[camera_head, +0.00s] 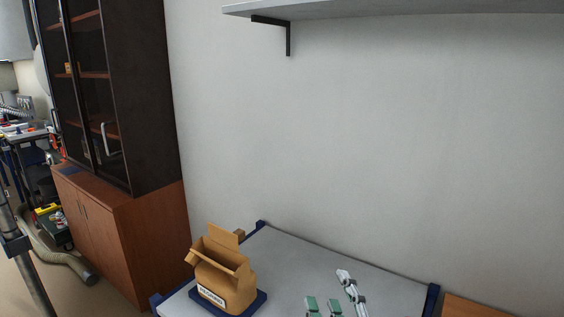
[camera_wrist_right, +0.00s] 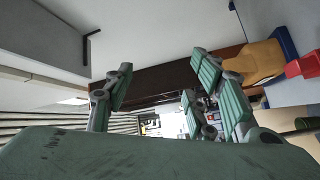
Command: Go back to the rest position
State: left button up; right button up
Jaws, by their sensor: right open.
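My right gripper (camera_head: 322,306) shows at the bottom edge of the head view, above the grey table (camera_head: 330,262), to the right of an open cardboard box. Only its green fingertips and grey links show there. In the right wrist view my right gripper (camera_wrist_right: 165,90) has its green fingers spread apart with nothing between them. My left gripper is not in view.
The open cardboard box (camera_head: 222,276) stands on a dark blue base (camera_head: 250,305) on the table; it shows sideways in the wrist view (camera_wrist_right: 258,62). A tall cabinet (camera_head: 150,235) stands at left. A shelf (camera_head: 400,8) hangs on the wall above.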

jog(key=s+d+f+m+g+h, duration=0.2)
jog(key=d+f+m, duration=0.1)
jog(key=f, duration=0.3)
jog(key=s+d+f+m+g+h, duration=0.1)
jog(key=d+f+m+g+h, duration=0.15)
jog(key=f, duration=0.35)
jog(key=s+d+f+m+g, duration=0.3)
jog(key=s+f+m+g, duration=0.15)
jog(key=s+f, duration=0.45)
jog(key=s+d+f+m+g, duration=0.25)
jog(key=s+f+g, duration=0.4)
jog(key=s, duration=0.45)
notch_tip(320, 180, down, 26)
jog(key=s, duration=0.2)
jog(key=s+d+f+g, duration=0.2)
jog(key=s+f, duration=1.5)
jog(key=shift+s+d+f, duration=0.15)
jog(key=shift+s+d, duration=0.05)
jog(key=shift+d, duration=0.2)
jog(key=shift+m+y, duration=0.25)
jog(key=shift+c, duration=0.2)
